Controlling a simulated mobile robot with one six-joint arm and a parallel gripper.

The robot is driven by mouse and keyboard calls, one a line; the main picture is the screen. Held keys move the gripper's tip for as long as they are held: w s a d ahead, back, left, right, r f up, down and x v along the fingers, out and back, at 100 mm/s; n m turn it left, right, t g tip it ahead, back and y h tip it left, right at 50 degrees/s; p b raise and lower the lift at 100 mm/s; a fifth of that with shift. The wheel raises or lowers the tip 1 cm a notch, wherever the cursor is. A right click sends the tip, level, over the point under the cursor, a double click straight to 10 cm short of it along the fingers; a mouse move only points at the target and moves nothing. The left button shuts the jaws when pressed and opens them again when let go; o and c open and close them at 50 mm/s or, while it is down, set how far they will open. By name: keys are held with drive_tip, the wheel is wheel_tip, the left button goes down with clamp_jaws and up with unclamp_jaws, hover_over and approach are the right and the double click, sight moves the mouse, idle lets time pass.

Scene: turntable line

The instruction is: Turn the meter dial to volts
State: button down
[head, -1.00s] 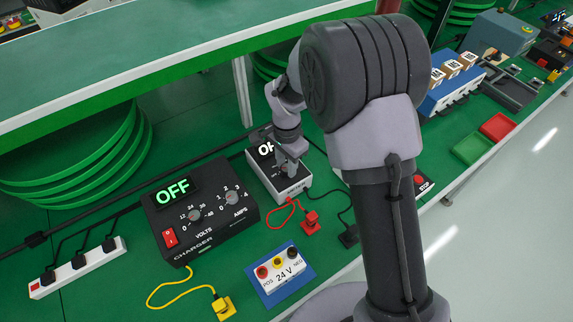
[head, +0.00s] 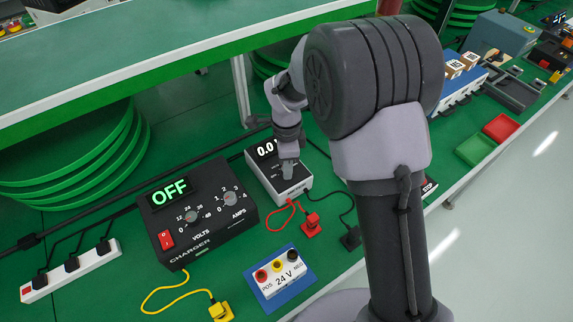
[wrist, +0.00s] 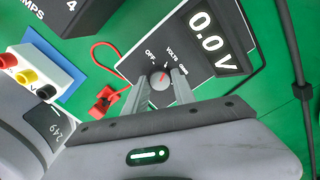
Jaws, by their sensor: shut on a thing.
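The meter (head: 295,192), a white case with a black face, sits on the green bench in the head view; its face also shows in the wrist view (wrist: 196,62). Its display (wrist: 216,36) reads 0.0 V. The dial (wrist: 159,79) is a grey knob with a red mark, among OFF, VOLTS and OHMS labels. The mark points up and right, towards VOLTS. My gripper (wrist: 162,76) has a finger on each side of the knob and is shut on it. In the head view my gripper (head: 287,172) points down onto the meter and hides the dial.
A black charger (head: 205,225) reading OFF stands left of the meter. Red (head: 311,222) and black (head: 350,238) plugs lie in front of it. A 24 V terminal block (head: 280,270) sits nearer me. A power strip (head: 72,270) lies at the left.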

idle(0.4)
drive_tip(key=c, duration=1)
unclamp_jaws()
drive_tip(key=shift+c, duration=0.2)
drive_tip(key=shift+r, duration=0.15)
wheel_tip(320, 180, up, 17)
drive_tip(key=p, duration=0.6)
drive_tip(key=shift+p, duration=0.3)
drive_tip(key=shift+r, duration=0.1)
